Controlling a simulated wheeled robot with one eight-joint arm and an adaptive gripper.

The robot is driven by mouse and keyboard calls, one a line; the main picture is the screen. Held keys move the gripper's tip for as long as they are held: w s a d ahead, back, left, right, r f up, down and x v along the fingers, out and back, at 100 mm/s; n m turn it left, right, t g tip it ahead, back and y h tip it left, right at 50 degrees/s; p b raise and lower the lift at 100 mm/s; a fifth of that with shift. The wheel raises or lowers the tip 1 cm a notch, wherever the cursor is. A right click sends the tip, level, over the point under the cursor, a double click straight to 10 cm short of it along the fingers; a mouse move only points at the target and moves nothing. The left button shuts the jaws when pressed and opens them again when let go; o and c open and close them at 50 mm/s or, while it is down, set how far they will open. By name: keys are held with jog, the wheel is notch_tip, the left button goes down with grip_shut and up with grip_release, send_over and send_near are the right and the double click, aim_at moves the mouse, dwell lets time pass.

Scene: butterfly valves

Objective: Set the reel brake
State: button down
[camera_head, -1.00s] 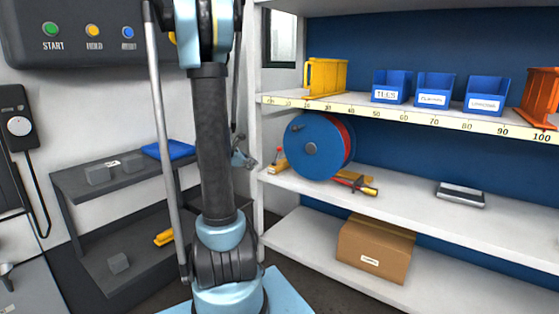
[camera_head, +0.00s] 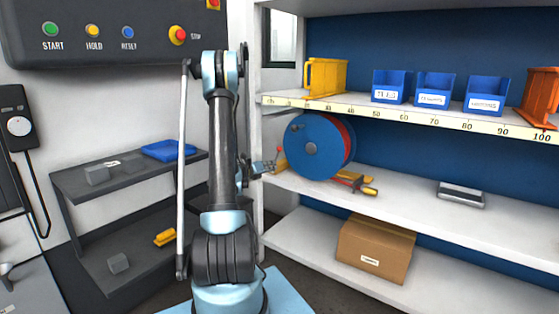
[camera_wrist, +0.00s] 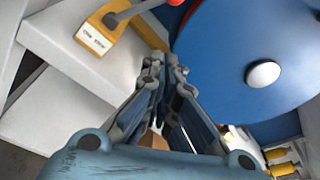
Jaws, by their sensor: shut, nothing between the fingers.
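The reel (camera_head: 314,146), a blue disc with a pale hub and red winding behind it, stands on the middle shelf. It fills the right of the wrist view (camera_wrist: 245,60). A yellow-orange block (camera_wrist: 100,38) with a small white label, too small to read, lies left of the reel. A grey lever (camera_wrist: 128,13) runs from it towards a red knob (camera_wrist: 175,2) at the top edge. My gripper (camera_wrist: 165,70) is shut and empty, between the block and the reel disc. In the head view my gripper (camera_head: 266,167) is just left of the reel, close to the lever.
A yellow-ended tool (camera_head: 362,187) lies right of the reel's foot. A cardboard box (camera_head: 376,248) sits on the lower shelf. The white shelf upright (camera_head: 258,215) stands close to my gripper.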

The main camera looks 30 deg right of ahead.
jog(key=shift+d+f, duration=0.1)
dwell(0.3)
jog(key=x, duration=1)
jog(key=shift+w+a+r, duration=0.25)
jog(key=shift+r, duration=0.25)
jog(key=shift+w+a+r, duration=0.25)
jog(key=shift+w+r, duration=0.05)
jog(key=shift+r, duration=0.25)
jog(key=shift+w+a+r, duration=0.3)
jog(key=shift+w+r, duration=0.1)
jog(key=shift+r, duration=0.25)
jog(key=shift+w+r, duration=0.15)
jog(key=shift+w, duration=0.05)
jog(key=shift+w+a+r, duration=0.3)
jog(key=shift+w, duration=0.35)
jog(key=shift+w+a+r, duration=0.25)
jog(key=shift+w+r, duration=0.05)
jog(key=shift+w, duration=0.3)
jog(key=shift+w+a+r, duration=0.3)
jog(key=shift+w, duration=0.35)
jog(key=shift+w+a, duration=0.25)
jog(key=shift+w, duration=0.35)
